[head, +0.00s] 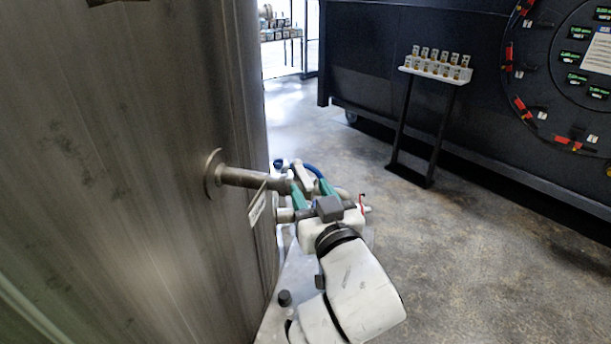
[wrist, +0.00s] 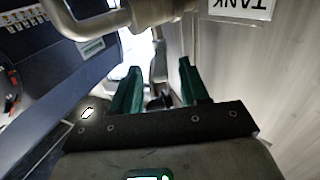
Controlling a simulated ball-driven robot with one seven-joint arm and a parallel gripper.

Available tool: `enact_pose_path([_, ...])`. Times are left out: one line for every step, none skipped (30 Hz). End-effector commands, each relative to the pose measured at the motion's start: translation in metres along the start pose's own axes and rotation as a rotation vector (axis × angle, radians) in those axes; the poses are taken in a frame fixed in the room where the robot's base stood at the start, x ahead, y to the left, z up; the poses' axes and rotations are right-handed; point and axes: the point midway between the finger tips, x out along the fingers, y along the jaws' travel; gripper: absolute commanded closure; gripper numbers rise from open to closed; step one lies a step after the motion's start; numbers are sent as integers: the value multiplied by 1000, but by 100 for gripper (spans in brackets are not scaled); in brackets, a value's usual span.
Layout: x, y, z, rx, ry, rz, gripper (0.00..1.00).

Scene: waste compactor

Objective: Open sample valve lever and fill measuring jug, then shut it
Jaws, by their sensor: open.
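A metal pipe (head: 245,178) with a round flange comes out of the tall metal tank (head: 130,150) and leads to the valve. A blue curved part (head: 314,170), perhaps the valve lever, shows just beyond my fingers in the head view. My gripper (head: 311,188) is open at the valve, with its green fingers apart. In the wrist view, my gripper (wrist: 158,80) has a grey upright part (wrist: 159,62) in line with the gap; I cannot tell whether it is between the fingers or behind them. My arm hides much of the valve. I cannot make out the measuring jug.
A white tag (head: 257,203) hangs by the pipe; it reads TANK upside down in the wrist view (wrist: 241,7). The floor at right is clear.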

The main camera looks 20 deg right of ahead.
Motion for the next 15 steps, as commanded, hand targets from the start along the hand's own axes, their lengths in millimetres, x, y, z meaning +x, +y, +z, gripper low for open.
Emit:
enact_pose_path([10,1,-2,0,-1,2,55])
enact_pose_path([15,1,-2,0,-1,2,55])
enact_pose_path([22,1,-1,-1,-1,2,55])
enact_pose_path([27,1,-2,-1,0,2,55])
enact_pose_path([31,1,-1,-1,-1,2,55])
enact_pose_path([36,1,-1,-1,-2,2,55])
enact_pose_path([40,0,0,-1,-2,2,55])
enact_pose_path([43,0,-1,-1,-1,1,55])
enact_pose_path([46,0,0,-1,-1,1,55])
enact_pose_path([48,0,0,-1,-2,1,55])
enact_pose_path([50,1,0,-1,-1,1,55])
enact_pose_path([52,1,0,-1,-1,1,55])
enact_pose_path([53,1,0,-1,-2,1,55])
enact_pose_path([54,1,0,-1,-2,1,55])
enact_pose_path([55,1,1,0,-2,1,55])
